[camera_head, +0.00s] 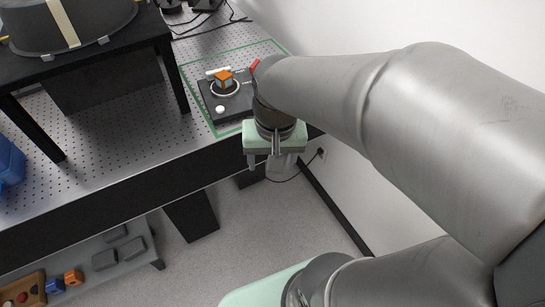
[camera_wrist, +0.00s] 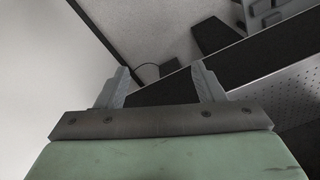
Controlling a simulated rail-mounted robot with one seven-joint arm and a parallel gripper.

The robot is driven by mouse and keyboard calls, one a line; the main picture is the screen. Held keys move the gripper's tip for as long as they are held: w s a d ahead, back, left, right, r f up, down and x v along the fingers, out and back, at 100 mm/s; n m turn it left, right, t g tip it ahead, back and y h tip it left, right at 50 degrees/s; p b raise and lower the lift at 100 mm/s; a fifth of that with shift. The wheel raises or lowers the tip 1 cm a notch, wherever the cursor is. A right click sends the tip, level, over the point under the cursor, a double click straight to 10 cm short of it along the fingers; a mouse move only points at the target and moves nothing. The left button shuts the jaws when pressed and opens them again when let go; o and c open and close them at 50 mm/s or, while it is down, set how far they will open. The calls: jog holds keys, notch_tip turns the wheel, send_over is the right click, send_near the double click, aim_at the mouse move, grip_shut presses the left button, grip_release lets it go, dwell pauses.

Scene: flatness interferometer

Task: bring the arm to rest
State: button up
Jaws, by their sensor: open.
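My gripper (camera_head: 272,166) hangs at the end of my grey arm, in front of the right end of the perforated bench (camera_head: 120,155) in the head view. Its pale green body is above the floor, just off the bench edge. In the wrist view my gripper (camera_wrist: 160,72) shows two grey fingers spread apart with nothing between them. Beyond the fingers are the bench's dark side, the floor and the wall.
A black stand (camera_head: 85,55) carries a large drum (camera_head: 70,25). A low shelf (camera_head: 140,262) holds several blocks. The white wall (camera_head: 330,20) is close on the right.

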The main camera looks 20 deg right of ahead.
jog(key=s+n, duration=0.1)
jog(key=s+f+n, duration=0.1)
jog(key=s, duration=0.1)
jog(key=s+f+n, duration=0.1)
jog(key=shift+s+d, duration=0.1)
jog(key=shift+s, duration=0.3)
dwell(1.5)
